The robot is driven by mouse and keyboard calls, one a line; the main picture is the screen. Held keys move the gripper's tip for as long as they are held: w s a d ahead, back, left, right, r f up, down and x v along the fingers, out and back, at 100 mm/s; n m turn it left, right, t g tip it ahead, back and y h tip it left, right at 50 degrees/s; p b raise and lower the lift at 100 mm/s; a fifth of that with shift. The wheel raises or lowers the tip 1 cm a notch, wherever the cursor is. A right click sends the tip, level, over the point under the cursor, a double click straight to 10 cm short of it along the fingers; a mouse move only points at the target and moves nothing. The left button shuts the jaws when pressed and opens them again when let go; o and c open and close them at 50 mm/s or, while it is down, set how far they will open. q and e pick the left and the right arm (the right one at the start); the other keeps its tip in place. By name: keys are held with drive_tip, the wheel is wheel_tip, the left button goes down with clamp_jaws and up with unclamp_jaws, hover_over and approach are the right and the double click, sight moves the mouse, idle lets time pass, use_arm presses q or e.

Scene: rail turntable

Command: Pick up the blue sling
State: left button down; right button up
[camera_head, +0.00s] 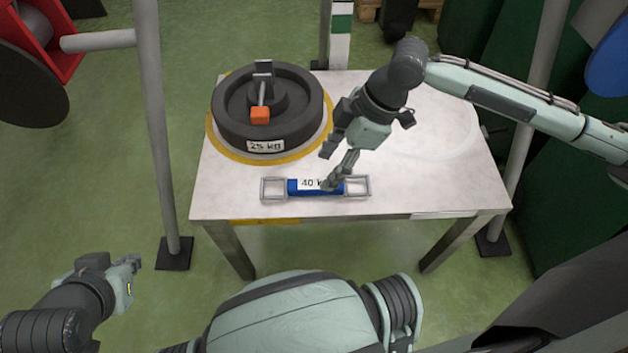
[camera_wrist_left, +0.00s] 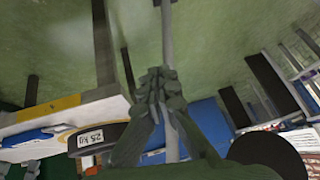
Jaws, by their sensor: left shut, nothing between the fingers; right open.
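The blue sling (camera_head: 318,188) lies near the front edge of the white table (camera_head: 430,190). It has a "40 kg" label, partly covered by a finger, and a grey metal loop at each end. My right gripper (camera_head: 331,169) is open over the sling, one fingertip at its right half. I cannot tell whether that finger touches it. My left gripper (camera_head: 134,262) is shut and empty, low at the left, off the table and away from the sling. Its closed fingers show in the left wrist view (camera_wrist_left: 160,85).
A dark round weight (camera_head: 225,115) marked "25 kg", with an orange-tipped lever (camera_head: 261,110), stands on a yellow ring behind the sling. Grey posts (camera_head: 155,130) stand beside the table. The table's right side is clear under my right arm.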

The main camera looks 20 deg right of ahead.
sight(316, 184)
drive_tip(key=b+x, duration=0.1)
drive_tip(key=x, duration=0.4)
drive_tip(key=shift+s, duration=0.15)
drive_tip(key=shift+a+f, duration=0.1)
drive_tip(key=shift+a, duration=0.05)
use_arm(q)
drive_tip(key=w+d+r+t+h, duration=0.1)
drive_tip(key=w+d+r+t, duration=0.2)
drive_tip(key=w+d, duration=0.1)
drive_tip(key=shift+m, duration=0.3)
drive_tip(key=shift+w+r, duration=0.1)
use_arm(e)
drive_tip(key=shift+c, duration=0.4)
clamp_jaws()
